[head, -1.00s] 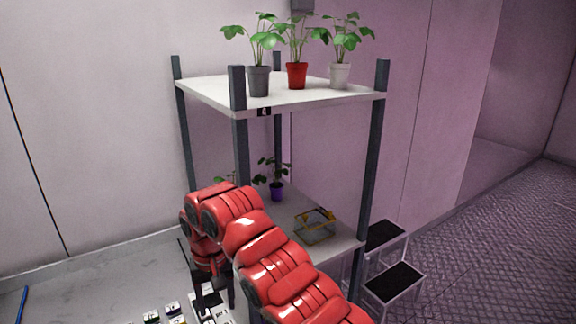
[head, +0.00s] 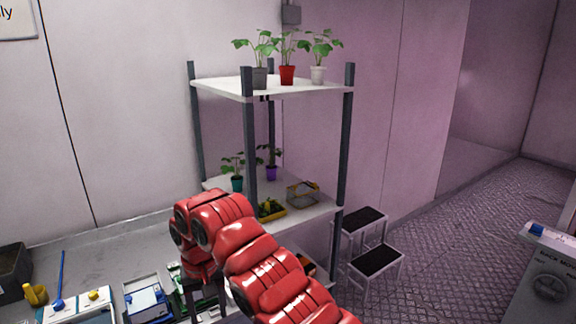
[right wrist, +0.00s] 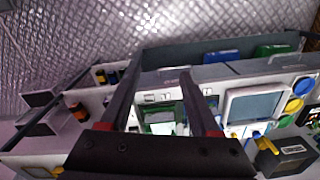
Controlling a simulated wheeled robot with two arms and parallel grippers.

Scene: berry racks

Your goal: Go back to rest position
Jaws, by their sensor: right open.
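My right arm is red and reaches in from the lower right of the head view, in front of the rack (head: 249,140). My right gripper (head: 203,295) points down at the arm's end, over the bench by the rack's left side, and is partly hidden by the arm. In the right wrist view the right gripper (right wrist: 160,78) has its two dark fingers spread apart with nothing held between them. Bench equipment shows beyond the fingers. My left gripper is not in view.
Potted plants (head: 287,75) stand on the rack's top shelf. A wire basket (head: 303,194) and a yellow tray (head: 271,210) are on the lower shelf. A step stool (head: 376,260) stands right of the rack. Boxes (head: 148,302) crowd the bench. A machine (head: 550,275) is at right.

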